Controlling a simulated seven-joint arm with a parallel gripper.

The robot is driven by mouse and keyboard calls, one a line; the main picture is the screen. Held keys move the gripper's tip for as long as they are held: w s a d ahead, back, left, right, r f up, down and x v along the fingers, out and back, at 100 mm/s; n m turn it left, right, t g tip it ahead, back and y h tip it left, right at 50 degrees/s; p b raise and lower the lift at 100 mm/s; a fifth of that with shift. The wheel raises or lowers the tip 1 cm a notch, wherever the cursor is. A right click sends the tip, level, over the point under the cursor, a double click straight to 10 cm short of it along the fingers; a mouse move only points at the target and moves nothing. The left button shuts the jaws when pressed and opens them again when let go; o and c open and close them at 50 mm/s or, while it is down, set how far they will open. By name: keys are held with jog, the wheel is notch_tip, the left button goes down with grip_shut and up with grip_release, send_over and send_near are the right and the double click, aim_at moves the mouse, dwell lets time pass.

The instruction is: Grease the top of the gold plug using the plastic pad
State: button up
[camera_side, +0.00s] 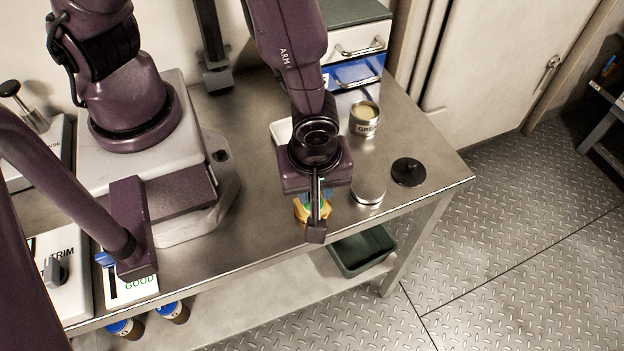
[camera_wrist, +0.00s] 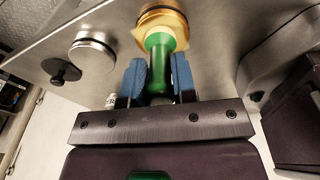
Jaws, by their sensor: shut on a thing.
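The gold plug (camera_wrist: 163,18) stands near the front edge of the metal bench, with a dark ring around it. In the side view it shows as a yellow-gold patch (camera_side: 299,211) under my gripper, mostly hidden. My gripper (camera_wrist: 158,78) points down over it, its blue fingers shut on a green handled piece, which I take to be the plastic pad (camera_wrist: 160,62). The pad's flared green end overlaps the plug's top in the wrist view. I cannot tell whether they touch or whether grease is on either.
An open grease can (camera_side: 365,120) stands behind and right of my gripper. A silver cylinder (camera_side: 368,192) and a black knobbed lid (camera_side: 408,172) are close on the right. A white tray (camera_side: 281,131) is behind. A green bin (camera_side: 362,251) sits below the bench edge.

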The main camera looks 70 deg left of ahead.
jog(key=shift+a, duration=0.25)
dwell(0.6)
jog(key=shift+d, duration=0.3)
jog(key=shift+a, duration=0.25)
jog(key=shift+a, duration=0.3)
jog(key=shift+d, duration=0.2)
jog(key=shift+d, duration=0.3)
jog(key=shift+a, duration=0.25)
jog(key=shift+a+r, duration=0.1)
jog(key=shift+a, duration=0.15)
jog(key=shift+d, duration=0.3)
